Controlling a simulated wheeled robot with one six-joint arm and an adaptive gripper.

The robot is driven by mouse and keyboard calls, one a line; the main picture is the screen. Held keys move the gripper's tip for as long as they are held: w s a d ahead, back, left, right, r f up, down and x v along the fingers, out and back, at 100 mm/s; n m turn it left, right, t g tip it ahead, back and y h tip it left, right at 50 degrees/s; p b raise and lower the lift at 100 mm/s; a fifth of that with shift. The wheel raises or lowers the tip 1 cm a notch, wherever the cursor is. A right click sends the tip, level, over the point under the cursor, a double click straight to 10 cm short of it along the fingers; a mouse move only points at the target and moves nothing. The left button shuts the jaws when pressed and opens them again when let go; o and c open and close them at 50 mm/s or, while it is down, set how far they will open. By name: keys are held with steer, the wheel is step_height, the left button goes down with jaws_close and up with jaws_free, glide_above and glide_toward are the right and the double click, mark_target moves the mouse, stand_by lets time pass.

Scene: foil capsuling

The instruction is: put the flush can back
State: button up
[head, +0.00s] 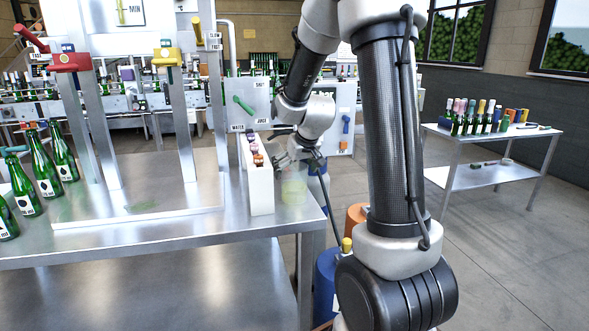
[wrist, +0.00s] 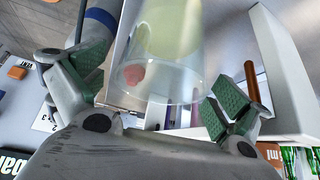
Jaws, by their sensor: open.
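The flush can seems to be a clear, see-through vessel with pale yellow-green content (head: 293,190). It stands at the right edge of the steel table, just right of a long white box. In the wrist view the clear vessel (wrist: 185,60) lies between my finger pads, with a gap visible at the left pad. A red round spot shows through its wall. My gripper (head: 288,158) is just above the vessel in the head view. In the wrist view my gripper (wrist: 158,92) is open, with green-padded fingers spread on both sides. Contact cannot be told.
The white box (head: 262,192) holds several small coloured items close beside my gripper. A blue drum (head: 326,285) and an orange drum (head: 355,214) stand below the right edge. A side table (head: 495,142) holds several bottles.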

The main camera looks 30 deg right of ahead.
steer(key=shift+r, duration=0.25)
steer(key=d+v, duration=0.1)
steer(key=v, duration=1.1)
steer(key=s+a+g, duration=0.1)
steer(key=s+a, duration=0.2)
steer(key=s, duration=0.9)
steer(key=s+a+n+g, duration=0.1)
steer(key=s+a, duration=0.3)
steer(key=s, duration=0.8)
steer(key=shift+s+a+y, duration=0.2)
steer(key=shift+s+y, duration=0.1)
steer(key=shift+r, duration=0.15)
